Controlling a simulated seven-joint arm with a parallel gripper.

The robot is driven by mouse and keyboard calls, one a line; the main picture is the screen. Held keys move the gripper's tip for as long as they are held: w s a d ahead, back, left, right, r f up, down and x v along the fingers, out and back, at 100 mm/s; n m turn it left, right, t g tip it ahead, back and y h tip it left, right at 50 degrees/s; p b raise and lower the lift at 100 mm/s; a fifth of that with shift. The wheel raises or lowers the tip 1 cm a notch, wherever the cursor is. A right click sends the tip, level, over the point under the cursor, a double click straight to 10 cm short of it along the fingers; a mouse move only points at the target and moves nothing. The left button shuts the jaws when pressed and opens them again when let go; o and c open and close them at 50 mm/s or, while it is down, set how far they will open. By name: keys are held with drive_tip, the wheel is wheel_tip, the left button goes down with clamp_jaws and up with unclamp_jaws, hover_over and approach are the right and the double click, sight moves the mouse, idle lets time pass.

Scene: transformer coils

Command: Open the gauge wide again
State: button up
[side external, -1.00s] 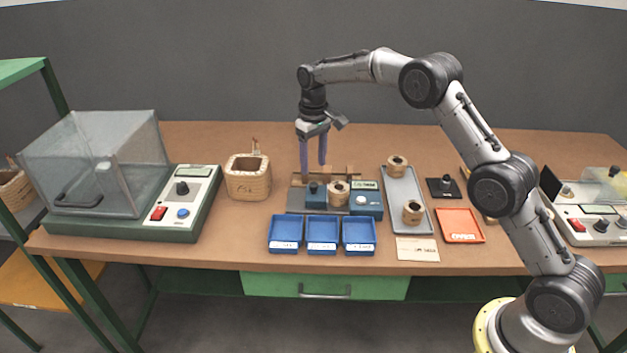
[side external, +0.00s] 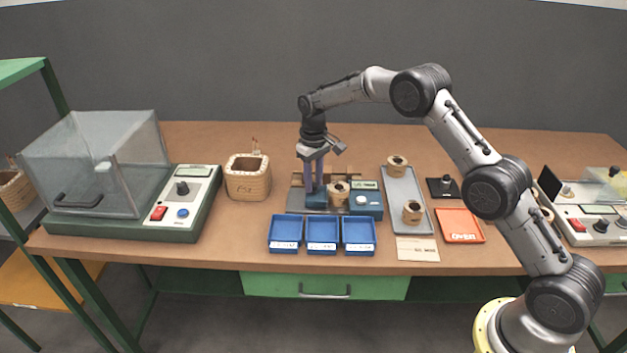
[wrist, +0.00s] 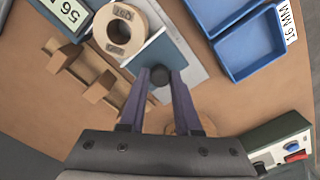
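The gauge stands mid-table, with a grey base (wrist: 199,58), a blue sliding jaw (wrist: 150,50) topped by a black knob (wrist: 160,76), and a blue readout block (side external: 366,203). A tan coil (side external: 338,192) sits between jaw and block; it also shows in the wrist view (wrist: 104,38), right beside the jaw, contact unclear. My gripper (side external: 315,190) is down at the jaw. In the wrist view its purple fingers (wrist: 160,80) stand on either side of the knob, which fills the gap between them; they look shut on it.
Three blue bins (side external: 322,248) stand in front of the gauge. A wooden rack (wrist: 97,87) lies behind it. A wicker basket (side external: 248,186) is to the left.

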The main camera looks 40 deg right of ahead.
clamp_jaws()
idle(1.0)
